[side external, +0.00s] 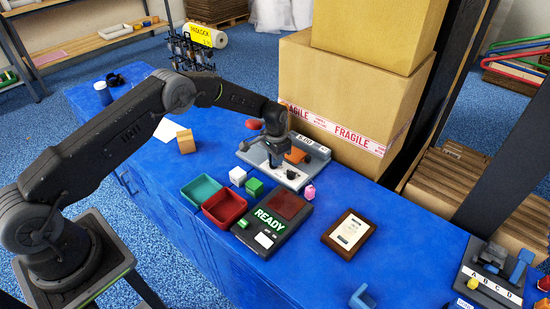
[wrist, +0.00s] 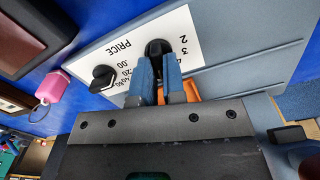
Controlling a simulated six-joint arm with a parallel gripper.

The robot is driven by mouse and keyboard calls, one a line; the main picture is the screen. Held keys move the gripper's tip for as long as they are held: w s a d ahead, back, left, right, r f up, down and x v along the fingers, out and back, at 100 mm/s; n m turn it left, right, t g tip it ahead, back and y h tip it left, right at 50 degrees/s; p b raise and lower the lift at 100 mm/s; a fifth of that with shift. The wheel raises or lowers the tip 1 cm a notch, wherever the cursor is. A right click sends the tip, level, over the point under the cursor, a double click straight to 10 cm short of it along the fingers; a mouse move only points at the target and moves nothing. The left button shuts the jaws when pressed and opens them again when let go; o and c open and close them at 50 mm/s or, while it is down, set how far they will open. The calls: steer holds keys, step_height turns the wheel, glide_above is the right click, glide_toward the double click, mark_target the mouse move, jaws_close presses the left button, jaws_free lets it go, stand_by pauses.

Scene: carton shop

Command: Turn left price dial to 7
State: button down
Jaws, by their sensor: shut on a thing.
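The price panel (wrist: 205,35) is a white plate on a grey machine, lettered PRICE and upside down in the wrist view. One black dial (wrist: 156,46) has the digits 2, 3 and 4 near it. A second black dial (wrist: 103,77) has .00 and .20 beside it and stands clear. My gripper (wrist: 159,68) has its two blue-grey fingers shut on the first dial, the left one by the panel's own lettering. The fingers hide part of its scale, and I cannot read its setting. In the side view my gripper (side external: 275,161) is down at the grey machine (side external: 252,158).
An orange part (wrist: 192,90) lies just behind the fingers. A pink tag (side external: 309,192) lies beside the machine. A READY display (side external: 270,220), red bin (side external: 224,209) and framed plaque (side external: 349,232) stand in front. Large cartons (side external: 335,100) rise close behind.

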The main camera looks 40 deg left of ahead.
steer(key=m, duration=0.3)
steer(key=shift+d+m, duration=0.1)
steer(key=shift+m, duration=0.3)
steer(key=shift+s+d+m, duration=0.1)
steer(key=shift+s+m, duration=0.05)
steer(key=shift+m, duration=1.65)
steer(key=c, duration=1.2)
jaws_free()
step_height(320, 180, up, 14)
steer(key=shift+f+m, duration=0.1)
steer(key=shift+m, duration=0.2)
